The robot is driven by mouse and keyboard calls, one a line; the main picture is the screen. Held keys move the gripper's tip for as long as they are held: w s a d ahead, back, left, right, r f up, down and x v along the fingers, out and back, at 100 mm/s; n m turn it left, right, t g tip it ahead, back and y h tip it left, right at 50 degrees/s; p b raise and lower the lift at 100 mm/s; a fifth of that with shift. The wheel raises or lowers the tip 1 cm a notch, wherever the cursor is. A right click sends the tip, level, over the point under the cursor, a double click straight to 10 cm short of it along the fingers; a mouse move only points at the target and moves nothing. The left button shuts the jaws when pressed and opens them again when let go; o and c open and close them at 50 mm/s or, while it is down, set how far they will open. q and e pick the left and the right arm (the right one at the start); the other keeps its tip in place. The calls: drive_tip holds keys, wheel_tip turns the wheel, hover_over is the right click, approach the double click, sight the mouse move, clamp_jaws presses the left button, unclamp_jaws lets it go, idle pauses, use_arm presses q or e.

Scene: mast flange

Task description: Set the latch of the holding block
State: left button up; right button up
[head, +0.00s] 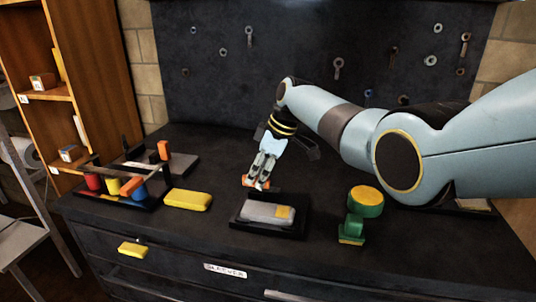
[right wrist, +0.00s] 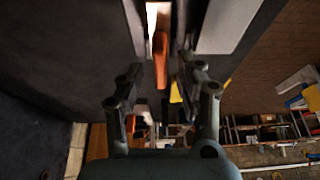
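The holding block (head: 262,213) is a grey body with a yellow patch at its right end, lying on a black base (head: 247,231) on the dark worktop. My right gripper (head: 258,180) points down just behind the block, with an orange piece (head: 247,181) at its fingertips. In the right wrist view the fingertips (right wrist: 173,66) stand close together and the orange piece (right wrist: 160,46) shows near the left finger. Whether the fingers press on it, and whether it is the block's latch, I cannot tell. My left gripper is not in view.
A yellow block (head: 187,200) lies left of the holding block. A green stand with a yellow-topped disc (head: 366,197) is to the right. Further left is a rack with red, yellow and blue cylinders (head: 112,186). A dark board (head: 310,60) with hanging metal parts rises behind.

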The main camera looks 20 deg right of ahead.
drive_tip(key=v, duration=1)
drive_tip(key=shift+d+r, duration=0.15)
drive_tip(key=shift+r, duration=0.15)
drive_tip(key=shift+s, duration=0.15)
